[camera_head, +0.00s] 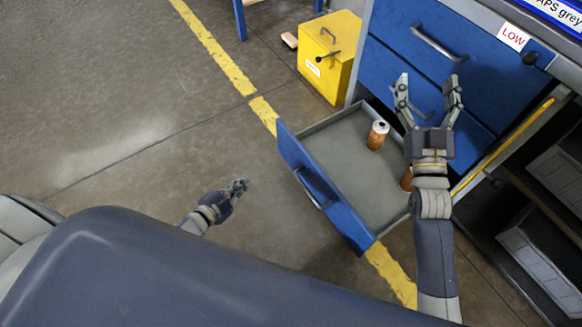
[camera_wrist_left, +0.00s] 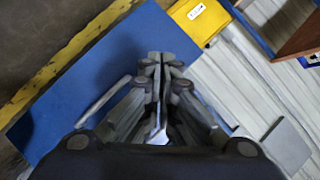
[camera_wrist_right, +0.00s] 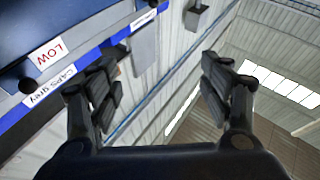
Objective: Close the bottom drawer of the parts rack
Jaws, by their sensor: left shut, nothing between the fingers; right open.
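The bottom drawer (camera_head: 330,148) of the blue parts rack (camera_head: 385,62) stands pulled out, its grey inside showing. Its blue front (camera_head: 343,212) has a bar handle (camera_head: 312,190). An orange-brown can-like cartridge (camera_head: 378,135) stands inside; a second is partly hidden behind my right arm. My left gripper (camera_head: 243,185) is shut and empty, in front of the drawer front and apart from it in the head view. In the left wrist view, its fingers (camera_wrist_left: 158,75) point at a blue panel (camera_wrist_left: 60,105). My right gripper (camera_head: 428,90) is open and empty, above the drawer's rack side.
A yellow cabinet (camera_head: 328,60) stands left of the rack. Closed blue drawers with a LOW label (camera_head: 512,37) are above the open one. Dark shelves with grey bins (camera_head: 535,255) are at the right. The floor left of the drawer is clear.

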